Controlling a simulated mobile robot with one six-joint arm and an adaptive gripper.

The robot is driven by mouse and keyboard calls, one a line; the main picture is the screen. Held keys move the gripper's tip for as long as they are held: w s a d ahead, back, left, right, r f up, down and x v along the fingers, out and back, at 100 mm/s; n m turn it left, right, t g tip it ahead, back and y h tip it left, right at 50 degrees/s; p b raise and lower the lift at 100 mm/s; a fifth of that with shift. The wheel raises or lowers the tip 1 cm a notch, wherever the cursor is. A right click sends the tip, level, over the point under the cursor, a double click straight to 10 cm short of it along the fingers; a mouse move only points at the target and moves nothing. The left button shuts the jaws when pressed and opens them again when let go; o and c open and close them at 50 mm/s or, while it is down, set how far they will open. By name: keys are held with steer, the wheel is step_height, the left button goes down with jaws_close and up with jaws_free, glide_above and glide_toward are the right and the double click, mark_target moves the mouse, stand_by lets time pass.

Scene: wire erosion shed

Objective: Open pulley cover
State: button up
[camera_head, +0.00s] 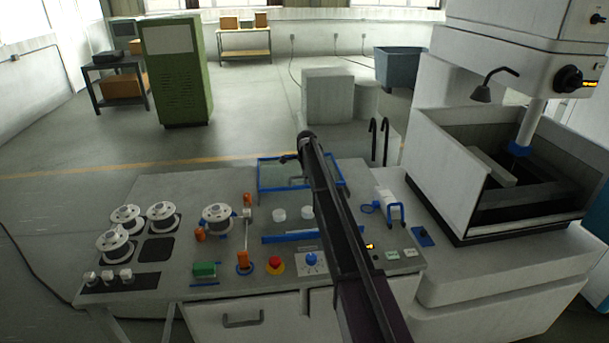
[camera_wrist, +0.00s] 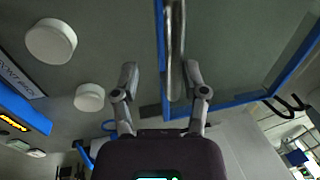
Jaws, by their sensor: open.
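The pulley cover (camera_head: 273,178) looks like a see-through pane in a blue frame at the back edge of the grey panel, partly hidden by my arm. In the wrist view its blue frame (camera_wrist: 160,48) runs beside a grey metal bar handle (camera_wrist: 175,45). My gripper (camera_wrist: 163,78) is open, with one finger on each side of the handle's near end. I see no finger clearly touching the handle. In the head view, my gripper (camera_head: 289,159) is small and dark above the cover. How far the cover stands open is not clear.
Two white round knobs (camera_wrist: 51,41) lie left of the cover in the wrist view. The panel (camera_head: 140,190) carries spools, orange-handled parts and a red button (camera_head: 275,265). A white machine tank (camera_head: 455,185) stands at the right.

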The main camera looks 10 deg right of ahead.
steer(key=s, duration=2.5)
step_height(320, 180, up, 9)
steer(key=s+p, duration=0.1)
steer(key=p, duration=0.7)
steer(key=shift+s+f+p, duration=0.15)
steer(key=shift+s+p, duration=0.25)
steer(key=s+f+n+g+b, duration=0.1)
steer(key=s+f+n+b, duration=0.3)
steer(key=s+n, duration=0.5)
steer(key=s+f+n+g+b, duration=0.1)
steer(key=s+f+n+b, duration=0.3)
steer(key=s+n, duration=0.5)
steer(key=s, duration=0.9)
steer(key=shift+a+f, duration=0.25)
steer(key=shift+f, duration=0.1)
